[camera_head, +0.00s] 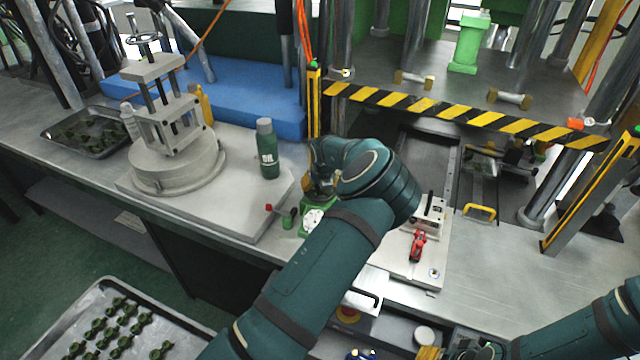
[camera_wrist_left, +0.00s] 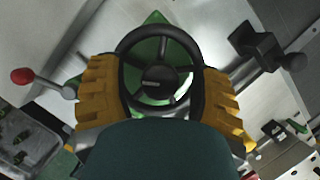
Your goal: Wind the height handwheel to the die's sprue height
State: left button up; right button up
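The height handwheel (camera_wrist_left: 160,72) has a black spoked rim and dark hub. It fills the middle of the left wrist view, above a green body. My left gripper (camera_wrist_left: 160,95) has its yellow pads on opposite sides of the rim, seemingly touching it. In the head view my left gripper (camera_head: 318,180) is over a small green unit with a white dial (camera_head: 313,219), and hides the wheel. A metal block (camera_head: 430,212), possibly the die, sits on a pale plate to the right. My right gripper (camera_head: 450,353) is cut off at the bottom edge; its opening is unclear.
A red-knobbed lever (camera_wrist_left: 22,76) and a black-knobbed lever (camera_wrist_left: 262,45) flank the wheel. A green bottle (camera_head: 267,150) and a clamp press (camera_head: 175,140) stand left. A striped barrier (camera_head: 450,112) crosses behind. A red toggle clamp (camera_head: 418,246) lies right.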

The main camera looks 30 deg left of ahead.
pick_arm(q)
grip_shut()
jog(key=shift+m, duration=0.3)
